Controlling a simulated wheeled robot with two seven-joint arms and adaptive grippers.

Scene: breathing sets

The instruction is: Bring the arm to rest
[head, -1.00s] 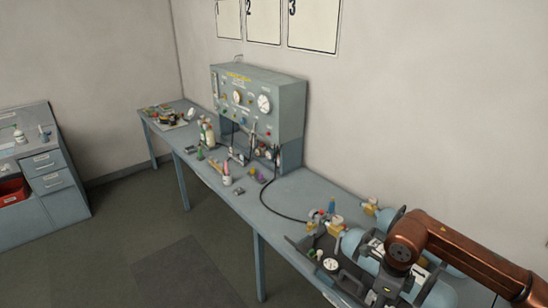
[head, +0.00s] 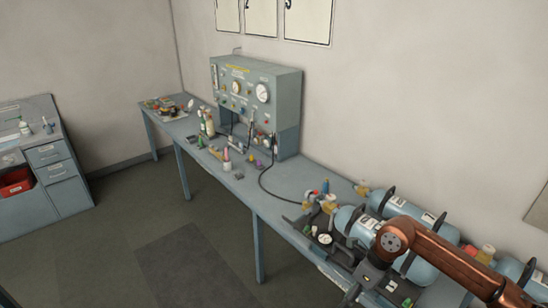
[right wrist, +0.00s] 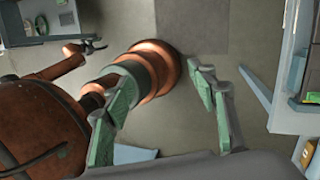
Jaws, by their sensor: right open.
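My right gripper (right wrist: 163,80) is open in the right wrist view, its two green-padded fingers apart with nothing between them. Copper and grey parts of my own body show behind and beside it. In the head view my copper right arm (head: 445,262) comes in from the lower right, in front of the bench end with the blue cylinders; its fingers are not clearly seen there. A small dark gripper (right wrist: 88,47), apparently my left one, shows at upper left in the right wrist view; its jaws are too small to read.
A long blue bench (head: 245,193) runs along the wall. It bears a grey gauge panel (head: 283,88), small bottles and blue cylinders (head: 400,212). A drawer cabinet (head: 58,172) stands at left. The floor (head: 115,250) between is clear.

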